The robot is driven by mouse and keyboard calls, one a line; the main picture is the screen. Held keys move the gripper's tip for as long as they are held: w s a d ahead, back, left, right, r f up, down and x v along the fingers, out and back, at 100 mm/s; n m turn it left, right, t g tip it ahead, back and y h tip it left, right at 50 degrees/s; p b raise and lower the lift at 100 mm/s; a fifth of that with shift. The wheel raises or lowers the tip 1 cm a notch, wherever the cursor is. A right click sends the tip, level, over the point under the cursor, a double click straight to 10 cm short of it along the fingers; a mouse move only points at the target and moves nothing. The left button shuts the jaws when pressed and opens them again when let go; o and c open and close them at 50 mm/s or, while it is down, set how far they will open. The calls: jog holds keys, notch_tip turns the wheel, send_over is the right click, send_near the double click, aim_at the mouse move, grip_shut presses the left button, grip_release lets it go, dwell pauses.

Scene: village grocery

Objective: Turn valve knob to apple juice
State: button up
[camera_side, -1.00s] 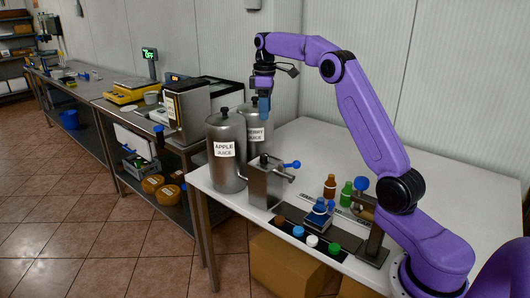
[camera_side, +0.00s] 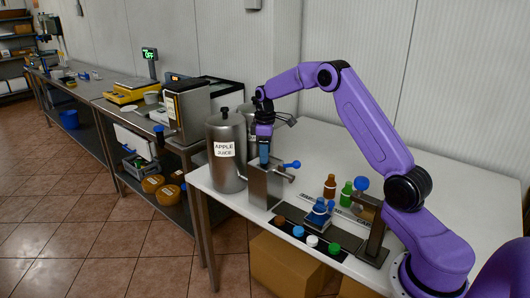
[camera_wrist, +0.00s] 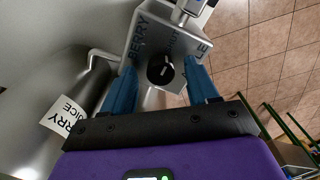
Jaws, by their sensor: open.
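The valve knob (camera_wrist: 160,71) is black and round, with a pale mark, on top of a metal valve box (camera_side: 262,188). In the wrist view the box top (camera_wrist: 140,30) carries a BERRY label on the left and a partly covered label ending in "LE" on the right. My gripper (camera_side: 264,157) points down over the box; its blue fingers are open either side of the knob in the wrist view. I cannot tell whether they touch it. In the side view they hide the knob. The apple juice tank (camera_side: 224,170) stands left of the box.
The berry tank (camera_wrist: 35,85) stands behind the box, partly hidden by my arm in the side view. A blue-knobbed lever (camera_side: 292,164) sticks out of the box's right. Brown (camera_side: 330,186) and green (camera_side: 346,194) bottles and several caps lie to the right.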

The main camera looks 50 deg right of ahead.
jog(key=shift+f, duration=0.15)
jog(key=c, duration=1)
jog(key=shift+c, duration=0.2)
jog(key=shift+a+m, duration=0.1)
jog(key=shift+m, duration=0.3)
jog(key=m, duration=0.4)
jog(key=shift+m, duration=0.4)
jog(key=m, duration=0.6)
jog(key=o, duration=1)
